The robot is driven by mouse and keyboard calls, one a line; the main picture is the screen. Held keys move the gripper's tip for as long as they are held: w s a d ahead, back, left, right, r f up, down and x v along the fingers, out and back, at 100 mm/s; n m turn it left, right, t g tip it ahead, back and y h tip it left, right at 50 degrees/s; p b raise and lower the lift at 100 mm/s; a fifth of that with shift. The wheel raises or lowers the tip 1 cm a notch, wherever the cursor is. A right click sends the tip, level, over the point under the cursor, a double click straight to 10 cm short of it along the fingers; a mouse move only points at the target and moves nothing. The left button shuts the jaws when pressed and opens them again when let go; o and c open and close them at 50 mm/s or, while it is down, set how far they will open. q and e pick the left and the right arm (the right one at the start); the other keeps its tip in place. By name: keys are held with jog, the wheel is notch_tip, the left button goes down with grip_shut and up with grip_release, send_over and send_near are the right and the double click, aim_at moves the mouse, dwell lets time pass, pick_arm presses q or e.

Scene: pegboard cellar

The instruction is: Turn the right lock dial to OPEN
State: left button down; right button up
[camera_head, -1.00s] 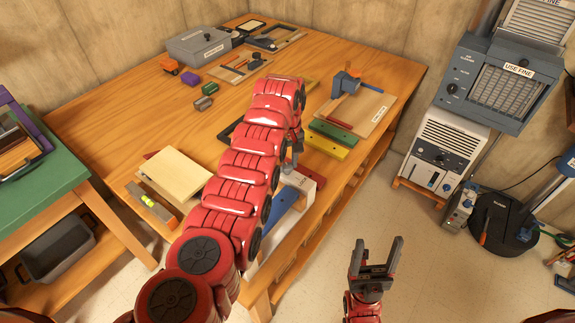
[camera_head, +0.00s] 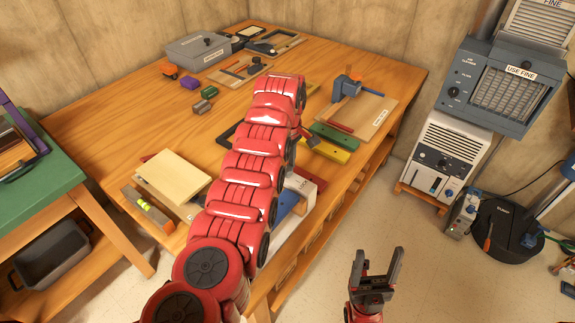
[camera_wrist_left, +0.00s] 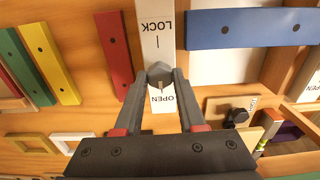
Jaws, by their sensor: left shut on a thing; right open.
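A grey lock dial (camera_wrist_left: 159,73) sits on a white plate (camera_wrist_left: 157,45) in the left wrist view. The plate reads LOCK on one side of the dial and OPEN on the other, both upside down in this view. My left gripper (camera_wrist_left: 160,80) is shut on the dial, one finger on each side. Which word the dial points at is hard to tell. In the head view my red left arm hides the dial. My right gripper (camera_head: 377,270) is open and empty, over the floor right of the bench.
A second, dark knob (camera_wrist_left: 236,117) is on a brown plate in the left wrist view. A blue bar (camera_wrist_left: 250,28) and a red bar (camera_wrist_left: 114,50) lie beside the white plate. The wooden bench (camera_head: 130,110) holds a grey box (camera_head: 198,50) at its far end.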

dwell(0.3)
pick_arm(q)
jog(key=c, duration=0.5)
grip_release()
notch_tip(320, 180, up, 18)
jog(key=p, duration=0.8)
jog(key=shift+f, duration=0.25)
jog(key=shift+s+f, duration=0.1)
jog(key=shift+f, duration=0.05)
